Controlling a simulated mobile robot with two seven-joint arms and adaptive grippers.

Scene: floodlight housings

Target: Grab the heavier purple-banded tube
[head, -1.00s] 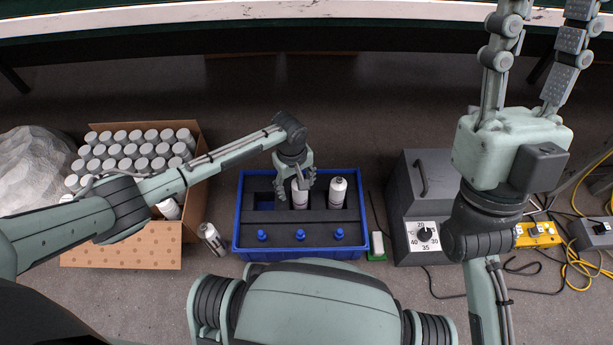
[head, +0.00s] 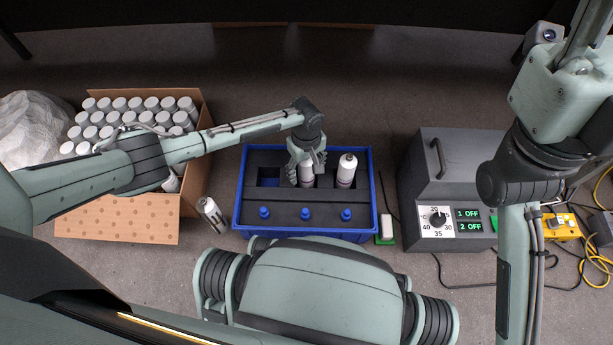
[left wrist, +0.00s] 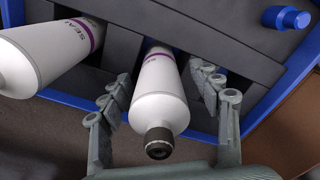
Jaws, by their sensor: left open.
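Two white tubes with purple bands stand in the blue tray's dark insert. In the left wrist view, the near tube (left wrist: 160,92) has a dark cap and lies between the fingers of my left gripper (left wrist: 162,108). The fingers are open on either side of it, with a visible gap. The other tube (left wrist: 45,55) is to its left. In the head view, my left gripper (head: 307,170) is over the middle slot and partly hides its tube; the other tube (head: 346,170) stands just right. My right gripper (head: 580,60) is at the upper right, its fingertips out of frame. Which tube is heavier cannot be seen.
The blue tray (head: 300,234) has several slots, an empty one at left, and three blue knobs in front. A carton of white-capped tubes (head: 120,215) stands left, with a loose tube (head: 211,214) beside it. A grey heater box (head: 450,160) stands right, with cables beyond.

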